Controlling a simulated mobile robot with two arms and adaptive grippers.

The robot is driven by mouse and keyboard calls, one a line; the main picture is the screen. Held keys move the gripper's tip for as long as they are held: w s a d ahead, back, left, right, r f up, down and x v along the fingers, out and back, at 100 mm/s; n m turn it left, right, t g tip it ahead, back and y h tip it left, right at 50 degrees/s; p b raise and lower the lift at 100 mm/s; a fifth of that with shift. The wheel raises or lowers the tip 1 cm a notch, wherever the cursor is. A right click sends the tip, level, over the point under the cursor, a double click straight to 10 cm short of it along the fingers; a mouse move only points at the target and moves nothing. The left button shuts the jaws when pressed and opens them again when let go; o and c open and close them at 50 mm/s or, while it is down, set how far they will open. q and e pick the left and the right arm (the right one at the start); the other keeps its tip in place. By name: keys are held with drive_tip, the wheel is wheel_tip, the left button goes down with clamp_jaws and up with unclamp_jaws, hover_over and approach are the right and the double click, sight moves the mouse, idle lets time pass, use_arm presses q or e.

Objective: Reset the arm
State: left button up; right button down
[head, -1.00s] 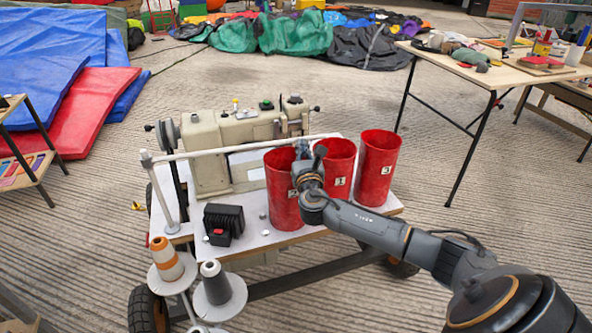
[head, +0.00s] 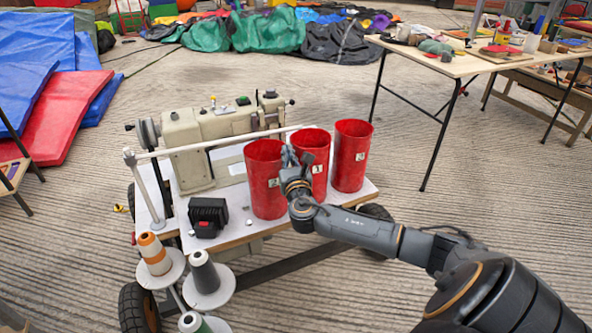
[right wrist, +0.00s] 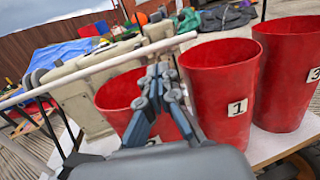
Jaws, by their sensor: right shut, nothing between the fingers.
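My right gripper (head: 288,154) is shut and empty. Its arm reaches in from the lower right in the head view. The fingertips overlap the gap between the left red bin (head: 264,181) and the middle red bin numbered 1 (head: 318,163). In the right wrist view the closed fingers (right wrist: 158,72) stand before the left bin (right wrist: 117,98), just left of bin 1 (right wrist: 221,88). I cannot tell whether they touch a bin. My left gripper is not in view.
The right bin, numbered 3 (head: 350,157), stands on the same white-topped cart (head: 234,229). A sewing machine (head: 188,153), a black battery-like block (head: 208,218) and thread cones are beside the bins. A folding table (head: 470,68) stands back right.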

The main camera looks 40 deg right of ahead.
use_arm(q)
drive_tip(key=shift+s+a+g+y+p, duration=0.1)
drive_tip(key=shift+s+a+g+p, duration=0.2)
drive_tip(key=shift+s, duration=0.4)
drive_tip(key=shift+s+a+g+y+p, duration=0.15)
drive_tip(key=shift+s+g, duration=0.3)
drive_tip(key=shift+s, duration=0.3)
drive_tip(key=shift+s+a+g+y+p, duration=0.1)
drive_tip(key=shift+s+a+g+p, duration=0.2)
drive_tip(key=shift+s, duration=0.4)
use_arm(e)
drive_tip(key=v, duration=0.7)
drive_tip(key=shift+s+d+r, duration=0.15)
drive_tip(key=shift+s+d, duration=0.15)
drive_tip(key=shift+d, duration=0.1)
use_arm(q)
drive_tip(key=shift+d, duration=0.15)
